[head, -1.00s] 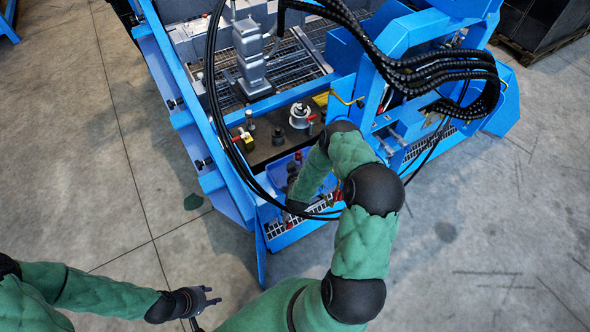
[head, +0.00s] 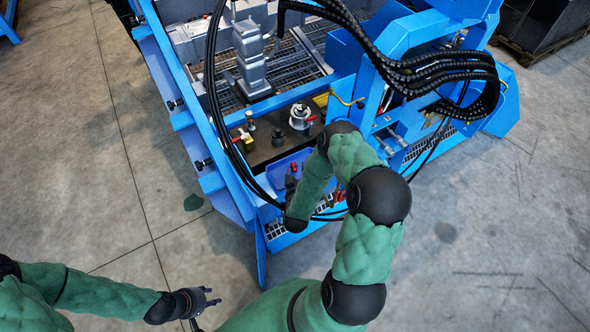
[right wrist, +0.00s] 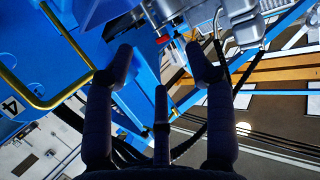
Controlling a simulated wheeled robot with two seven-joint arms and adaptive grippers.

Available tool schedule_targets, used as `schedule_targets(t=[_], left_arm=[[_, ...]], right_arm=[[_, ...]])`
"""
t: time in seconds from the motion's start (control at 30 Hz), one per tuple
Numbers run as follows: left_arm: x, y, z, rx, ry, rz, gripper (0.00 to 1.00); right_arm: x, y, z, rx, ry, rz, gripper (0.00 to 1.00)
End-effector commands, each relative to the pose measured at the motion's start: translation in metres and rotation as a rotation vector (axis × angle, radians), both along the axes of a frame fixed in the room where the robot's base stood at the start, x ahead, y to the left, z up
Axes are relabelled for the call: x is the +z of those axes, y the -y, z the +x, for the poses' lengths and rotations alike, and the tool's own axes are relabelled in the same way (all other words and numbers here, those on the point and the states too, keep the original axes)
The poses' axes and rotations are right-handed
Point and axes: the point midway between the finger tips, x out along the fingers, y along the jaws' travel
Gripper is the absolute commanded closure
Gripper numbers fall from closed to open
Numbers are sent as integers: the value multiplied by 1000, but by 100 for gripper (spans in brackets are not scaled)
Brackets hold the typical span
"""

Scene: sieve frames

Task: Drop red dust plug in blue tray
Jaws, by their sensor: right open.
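The blue tray (head: 274,176) sits at the machine's front, below the dark shelf, partly hidden by my right arm. My right gripper (head: 291,180) is over the tray area in the head view. In the right wrist view its fingers (right wrist: 162,65) are spread with nothing between them. A small red part (head: 293,167) shows by the fingertips in the head view; I cannot tell whether it is the red dust plug or whether it lies in the tray. A red part (right wrist: 163,40) also shows beyond the fingers in the right wrist view. My left gripper (head: 211,297) is open and empty, low over the floor.
Black hoses (head: 214,85) arch over the machine near my right arm. A yellow handle (right wrist: 50,100) stands left of my right fingers.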

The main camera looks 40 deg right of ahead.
Motion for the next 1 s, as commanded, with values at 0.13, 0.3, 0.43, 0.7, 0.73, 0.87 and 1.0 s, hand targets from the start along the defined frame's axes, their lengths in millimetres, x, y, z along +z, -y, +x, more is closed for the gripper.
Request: schedule_targets(t=[0.13, 0.3, 0.43, 0.7, 0.73, 0.87, 1.0], left_arm=[[0, 0, 0, 0, 0, 0, 60], [0, 0, 0, 0, 0, 0, 60], [0, 0, 0, 0, 0, 0, 60], [0, 0, 0, 0, 0, 0, 60], [0, 0, 0, 0, 0, 0, 60], [0, 0, 0, 0, 0, 0, 60], [1, 0, 0, 0, 0, 0, 60]], right_arm=[[8, -15, -17, 0, 1, 1, 45], [12, -24, -28, 0, 1, -1, 45], [13, -26, -31, 0, 1, -1, 45], [13, -26, -31, -1, 1, -1, 45], [13, -26, -31, -1, 1, -1, 45], [13, -26, -31, 0, 1, 1, 45], [6, -37, -25, 35, -31, 48, 45]])
